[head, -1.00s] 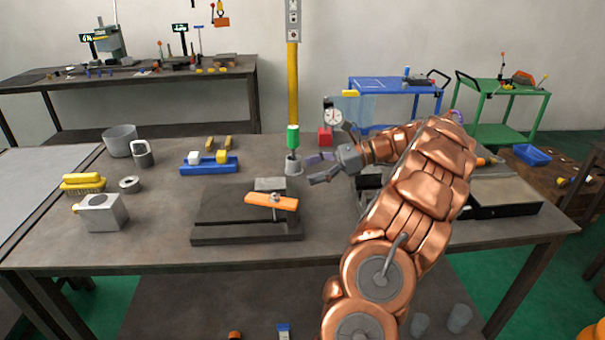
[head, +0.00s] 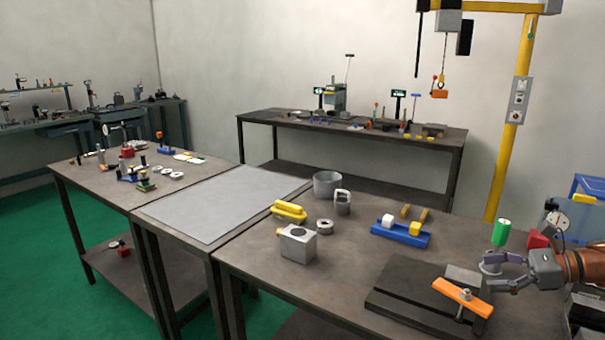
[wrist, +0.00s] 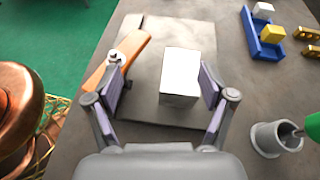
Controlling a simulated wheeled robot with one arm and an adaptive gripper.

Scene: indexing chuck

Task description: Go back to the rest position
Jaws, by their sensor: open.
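My gripper (head: 502,271) is at the right edge of the head view, above the table beside the dark fixture plate (head: 385,305). In the wrist view my gripper (wrist: 160,92) has its two fingers wide apart, with nothing held between them. Beyond the fingers a grey block (wrist: 180,75) sits on the plate. An orange clamp bar (head: 462,297) with a bolt lies across the plate; it also shows left of the block in the wrist view (wrist: 118,62). The green-handled tool (head: 501,232) stands in a grey cup (wrist: 275,138), right of the fingers.
A blue tray (head: 401,236) with white and yellow blocks, a grey holed block (head: 297,244), a yellow brush (head: 288,212) and a grey pot (head: 327,184) stand on the table. A yellow post (head: 511,130) rises behind. The grey panel (head: 215,208) at left is bare.

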